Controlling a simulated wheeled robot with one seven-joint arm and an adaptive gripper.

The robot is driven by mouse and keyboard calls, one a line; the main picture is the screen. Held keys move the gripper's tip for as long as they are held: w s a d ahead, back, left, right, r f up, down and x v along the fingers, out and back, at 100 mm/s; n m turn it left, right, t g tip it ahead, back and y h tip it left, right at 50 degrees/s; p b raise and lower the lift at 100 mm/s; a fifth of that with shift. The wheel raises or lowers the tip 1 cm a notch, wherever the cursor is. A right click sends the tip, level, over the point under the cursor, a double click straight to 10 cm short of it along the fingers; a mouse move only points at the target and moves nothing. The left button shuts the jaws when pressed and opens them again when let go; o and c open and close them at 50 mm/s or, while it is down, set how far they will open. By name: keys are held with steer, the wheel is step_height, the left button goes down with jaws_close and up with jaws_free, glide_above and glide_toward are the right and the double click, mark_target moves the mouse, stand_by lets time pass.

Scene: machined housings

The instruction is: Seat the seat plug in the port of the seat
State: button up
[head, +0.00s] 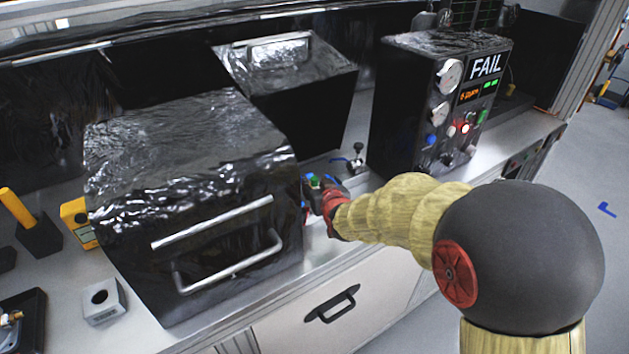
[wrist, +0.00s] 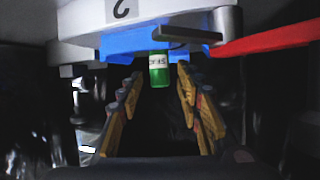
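A green plug (wrist: 159,70) with a white label, its lettering partly readable, shows in the wrist view against a blue block (wrist: 120,46) under a white body marked "2" (wrist: 90,14). My gripper (wrist: 160,78) has its two yellow-padded fingers apart, one on each side of the plug, with dark gaps between pads and plug. In the head view my gripper (head: 322,192) is beside the right side of a large dark box, with a small green spot (head: 315,182) at it. Any port behind the plug is hidden. I cannot tell how deep the plug sits.
A red bar (wrist: 265,38) and a grey lever (wrist: 190,34) lie close right of the plug. The large foil-topped box (head: 190,150) stands left of my gripper, the FAIL test panel (head: 435,100) to the right. A grey block with a hole (head: 103,300) sits front left.

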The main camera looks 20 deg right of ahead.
steer(key=s+r+g, duration=0.2)
steer(key=s+r, duration=0.1)
steer(key=s, duration=1)
steer(key=s+r+g+p, duration=0.1)
steer(key=s+r+g, duration=0.2)
steer(key=s, duration=0.9)
steer(key=s+r+g, duration=0.2)
steer(key=s+r, duration=0.1)
steer(key=s, duration=1)
steer(key=shift+s+r+g, duration=0.2)
steer(key=shift+s+g, duration=0.15)
steer(key=shift+g, duration=0.05)
steer(key=shift+c, duration=0.7)
